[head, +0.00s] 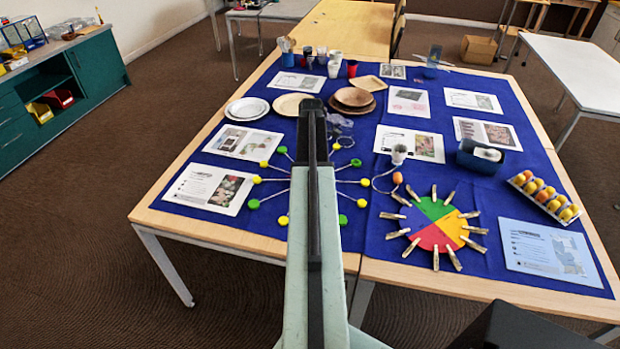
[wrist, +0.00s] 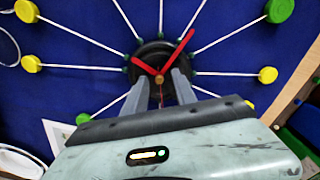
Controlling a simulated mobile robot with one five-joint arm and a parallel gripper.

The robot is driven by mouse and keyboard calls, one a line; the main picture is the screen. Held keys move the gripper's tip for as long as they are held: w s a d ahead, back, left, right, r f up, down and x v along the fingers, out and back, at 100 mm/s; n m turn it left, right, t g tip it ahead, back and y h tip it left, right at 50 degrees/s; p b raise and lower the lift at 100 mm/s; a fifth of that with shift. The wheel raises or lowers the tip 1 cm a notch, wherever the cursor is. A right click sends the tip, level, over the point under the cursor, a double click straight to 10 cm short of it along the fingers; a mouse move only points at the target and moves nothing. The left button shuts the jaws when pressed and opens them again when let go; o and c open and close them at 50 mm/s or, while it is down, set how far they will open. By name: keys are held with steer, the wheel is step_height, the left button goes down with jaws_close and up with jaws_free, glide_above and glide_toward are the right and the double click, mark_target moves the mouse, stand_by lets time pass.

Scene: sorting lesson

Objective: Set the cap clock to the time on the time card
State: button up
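The cap clock has yellow and green caps on white sticks around a dark hub (wrist: 152,55); in the head view one yellow cap (head: 283,220) shows and my arm hides the clock's middle. In the wrist view a shorter red hand (wrist: 145,68) points up-left and a longer red hand (wrist: 181,45) points up-right. My gripper (wrist: 158,80) has its fingers apart at the hub's near edge, around the hands' joint; I cannot tell whether they touch it. I cannot tell which printed card is the time card.
A green cabinet (head: 60,90) stands left; carpet is clear between.

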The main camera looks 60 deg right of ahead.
jaws_close()
steer(key=shift+w+a, duration=0.1)
steer(key=shift+a, duration=0.4)
steer(key=shift+d, duration=0.5)
steer(key=shift+m, duration=0.7)
stand_by(0.9)
jaws_free()
